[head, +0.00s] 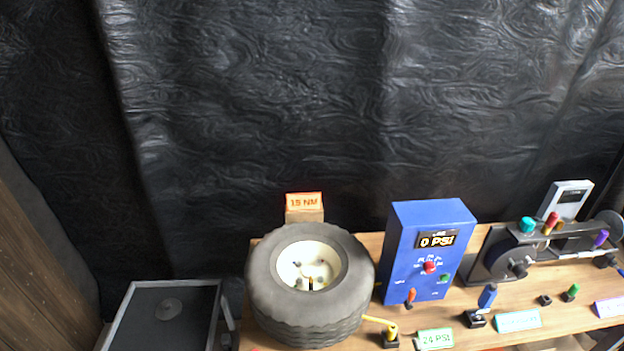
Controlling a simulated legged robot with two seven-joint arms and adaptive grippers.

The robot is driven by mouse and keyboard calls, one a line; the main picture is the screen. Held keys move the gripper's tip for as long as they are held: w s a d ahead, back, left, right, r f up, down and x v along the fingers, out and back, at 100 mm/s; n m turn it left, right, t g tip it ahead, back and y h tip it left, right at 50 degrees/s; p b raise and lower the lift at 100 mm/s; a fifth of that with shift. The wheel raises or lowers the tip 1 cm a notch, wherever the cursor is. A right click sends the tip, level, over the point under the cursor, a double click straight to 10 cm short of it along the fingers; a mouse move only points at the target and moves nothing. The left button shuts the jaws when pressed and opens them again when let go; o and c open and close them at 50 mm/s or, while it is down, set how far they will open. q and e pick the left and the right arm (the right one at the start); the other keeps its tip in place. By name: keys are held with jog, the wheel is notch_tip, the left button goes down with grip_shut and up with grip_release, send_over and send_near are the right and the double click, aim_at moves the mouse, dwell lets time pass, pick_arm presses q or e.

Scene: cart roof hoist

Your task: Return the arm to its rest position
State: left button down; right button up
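No gripper can be made out in the head view, and neither arm shows clearly. The task names no object besides the arm. A wooden bench (375,245) runs along the lower right. A black tyre with a cream hub (311,285) lies flat on its left end. A blue box (425,255) with a "0 PSI" display stands right of the tyre.
A dark grey-rimmed tray (125,300) is left of the bench. A "15 NM" sign (304,201) stands behind the tyre. A dark machine with coloured knobs (545,250) stands at right. Small coloured tools and a "24 PSI" label (435,339) line the front. A black curtain (250,100) hangs behind.

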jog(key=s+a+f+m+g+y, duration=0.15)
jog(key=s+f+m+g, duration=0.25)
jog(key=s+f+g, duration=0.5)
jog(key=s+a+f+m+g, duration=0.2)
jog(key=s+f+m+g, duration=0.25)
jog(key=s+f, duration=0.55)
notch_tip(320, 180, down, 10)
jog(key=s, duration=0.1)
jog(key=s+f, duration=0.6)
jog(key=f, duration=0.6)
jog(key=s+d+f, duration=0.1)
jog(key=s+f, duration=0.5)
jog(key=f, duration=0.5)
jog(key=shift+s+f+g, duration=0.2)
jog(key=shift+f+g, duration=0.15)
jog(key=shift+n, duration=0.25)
